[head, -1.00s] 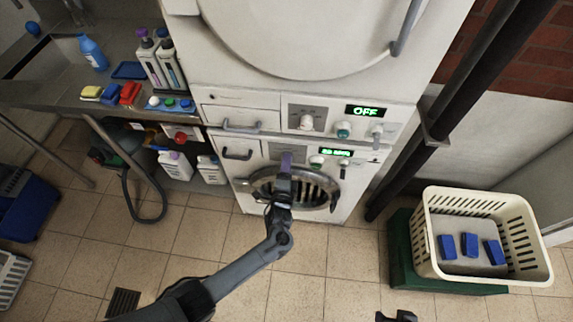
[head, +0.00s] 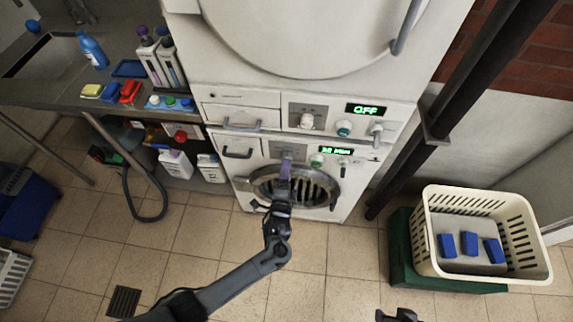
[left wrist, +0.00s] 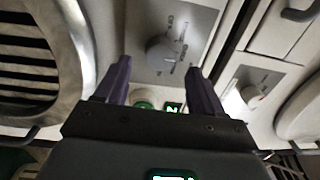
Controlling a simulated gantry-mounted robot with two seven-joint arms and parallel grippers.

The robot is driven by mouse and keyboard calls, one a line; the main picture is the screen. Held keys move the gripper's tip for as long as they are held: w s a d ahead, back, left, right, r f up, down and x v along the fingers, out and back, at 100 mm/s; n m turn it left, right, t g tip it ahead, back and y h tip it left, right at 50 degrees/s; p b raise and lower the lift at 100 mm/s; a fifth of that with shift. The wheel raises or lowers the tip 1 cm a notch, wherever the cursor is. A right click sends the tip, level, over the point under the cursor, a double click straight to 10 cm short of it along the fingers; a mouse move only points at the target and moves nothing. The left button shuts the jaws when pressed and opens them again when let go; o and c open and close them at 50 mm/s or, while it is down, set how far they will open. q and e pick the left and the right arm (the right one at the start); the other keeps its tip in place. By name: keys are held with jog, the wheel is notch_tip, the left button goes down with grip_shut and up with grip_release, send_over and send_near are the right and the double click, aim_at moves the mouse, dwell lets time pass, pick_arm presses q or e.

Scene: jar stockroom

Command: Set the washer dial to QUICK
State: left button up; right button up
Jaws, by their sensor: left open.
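The lower machine's grey dial (left wrist: 160,54) sits on a grey panel with small marks I cannot read. In the left wrist view it shows between the two dark purple fingers of my left gripper (left wrist: 158,68), which is open, with the fingers apart from the dial. In the head view my left gripper (head: 286,166) is in front of the lower machine's panel (head: 278,148) and covers the dial. The lower machine's green display (head: 335,150) seems to read 30 MIN. A dark part of my right gripper (head: 396,315) shows at the bottom edge; its jaws are unclear.
The upper machine has its own dial (head: 306,121) and a display (head: 366,110) reading OFF. A round door (head: 322,190) is below the lower panel. Dark pipes (head: 440,115) stand at the right, near a cream basket (head: 520,270) with blue blocks. The tiled floor in front is mostly clear.

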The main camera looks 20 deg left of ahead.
pick_arm(q)
jog(key=v, duration=0.7)
jog(key=shift+s, duration=0.15)
